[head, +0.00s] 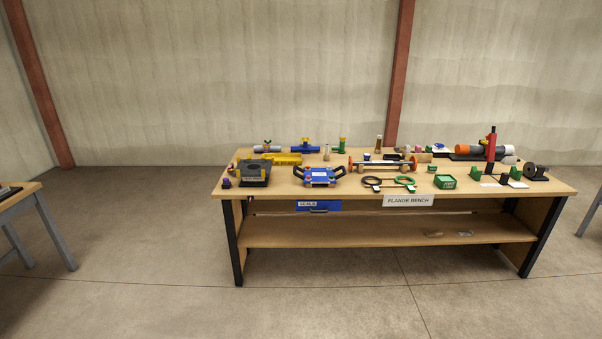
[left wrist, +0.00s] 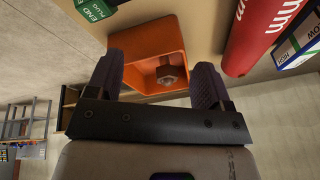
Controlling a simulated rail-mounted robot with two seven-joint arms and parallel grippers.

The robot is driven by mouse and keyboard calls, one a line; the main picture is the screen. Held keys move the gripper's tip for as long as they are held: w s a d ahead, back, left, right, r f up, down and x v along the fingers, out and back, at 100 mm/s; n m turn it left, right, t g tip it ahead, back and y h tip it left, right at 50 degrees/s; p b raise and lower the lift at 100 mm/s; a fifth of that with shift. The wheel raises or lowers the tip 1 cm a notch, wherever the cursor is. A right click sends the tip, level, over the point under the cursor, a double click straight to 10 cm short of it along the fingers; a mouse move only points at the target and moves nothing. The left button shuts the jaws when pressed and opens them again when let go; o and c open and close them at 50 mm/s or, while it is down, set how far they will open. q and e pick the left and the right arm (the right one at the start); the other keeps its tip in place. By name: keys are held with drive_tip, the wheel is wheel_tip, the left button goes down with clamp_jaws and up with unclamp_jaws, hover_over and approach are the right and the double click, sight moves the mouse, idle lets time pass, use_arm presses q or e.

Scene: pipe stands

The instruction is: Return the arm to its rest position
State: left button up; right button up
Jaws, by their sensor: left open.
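My left gripper (left wrist: 160,68) shows in the left wrist view with its two dark fingers spread apart and nothing between the tips. Beyond the fingers is an orange open-topped box (left wrist: 150,38). A small brownish metal piece (left wrist: 167,74) lies inside the box. I cannot tell how far the fingers are from the box. Neither of my arms shows in the head view, and my right gripper is in no view.
The flange bench (head: 330,232) in the head view carries several tools and pipe parts, with bare floor before it. Another table (head: 20,200) stands at left.

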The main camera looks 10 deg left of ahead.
use_arm(q)
drive_tip(key=d+r+p, duration=0.2)
drive_tip(key=r+p, duration=1.3)
drive_tip(key=d+r+n+h+p, duration=0.1)
drive_tip(key=r+p, duration=1.4)
drive_tip(key=shift+d+r, duration=0.2)
drive_tip(key=shift+d, duration=0.15)
